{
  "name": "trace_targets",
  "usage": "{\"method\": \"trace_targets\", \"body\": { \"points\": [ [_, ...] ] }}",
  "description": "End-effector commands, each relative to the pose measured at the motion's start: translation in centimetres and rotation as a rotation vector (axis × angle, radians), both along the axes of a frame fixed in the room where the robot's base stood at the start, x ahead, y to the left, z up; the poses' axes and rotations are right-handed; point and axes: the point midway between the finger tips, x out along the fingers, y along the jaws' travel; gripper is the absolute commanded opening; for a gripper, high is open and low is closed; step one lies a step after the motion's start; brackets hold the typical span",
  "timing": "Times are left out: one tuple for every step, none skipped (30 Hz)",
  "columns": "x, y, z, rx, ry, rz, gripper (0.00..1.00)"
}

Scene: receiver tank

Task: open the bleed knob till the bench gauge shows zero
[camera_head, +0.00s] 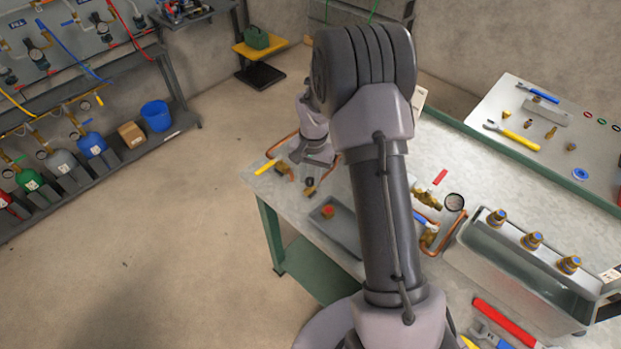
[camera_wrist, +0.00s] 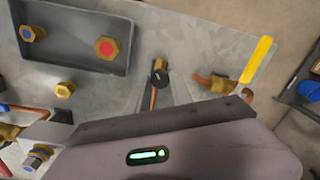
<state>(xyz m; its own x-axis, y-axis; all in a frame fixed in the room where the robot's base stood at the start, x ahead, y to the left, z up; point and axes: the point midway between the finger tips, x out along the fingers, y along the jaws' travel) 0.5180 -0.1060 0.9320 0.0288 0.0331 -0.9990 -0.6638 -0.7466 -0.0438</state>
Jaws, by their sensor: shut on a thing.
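The bench gauge (camera_head: 454,202) is a round dial beside brass fittings, right of my arm. Its reading is too small to make out.
A grey tray (camera_wrist: 122,64) with brass fittings lies close to the knob. A yellow-handled valve (camera_wrist: 257,60) is on its other side. A clear water tank (camera_head: 527,266) with brass fittings on its rim stands at the right. My arm covers part of the bench (camera_head: 272,179).

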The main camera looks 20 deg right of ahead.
Motion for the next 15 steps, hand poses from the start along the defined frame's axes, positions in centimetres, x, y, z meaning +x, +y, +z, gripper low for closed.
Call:
{"method": "trace_targets", "body": {
  "points": [
    [0.07,-0.01,-0.11,-0.001,-0.002,-0.040,0.00],
    [0.08,0.00,-0.10,-0.001,-0.004,-0.069,0.00],
    [0.08,0.00,-0.11,0.000,-0.003,-0.107,0.00],
    [0.08,0.00,-0.11,0.000,-0.003,-0.135,0.00],
    [0.07,0.01,-0.12,0.000,-0.003,-0.163,0.00],
    [0.07,0.01,-0.12,0.000,-0.003,-0.200,0.00],
    [0.08,0.00,-0.12,-0.001,-0.004,-0.227,0.00],
    [0.08,0.00,-0.11,-0.001,-0.003,-0.253,0.00],
    [0.08,0.00,-0.10,-0.001,-0.004,-0.288,0.00],
    [0.09,0.00,-0.08,-0.001,-0.004,-0.313,0.00],
    [0.09,0.00,-0.08,-0.001,-0.004,-0.339,0.00],
    [0.09,0.00,-0.07,-0.001,-0.004,-0.371,0.00],
    [0.09,0.01,-0.07,-0.001,-0.004,-0.394,0.00],
    [0.08,0.01,-0.07,-0.001,-0.004,-0.417,0.00],
    [0.07,0.02,-0.07,0.000,-0.003,-0.446,0.00]
  ]
}}
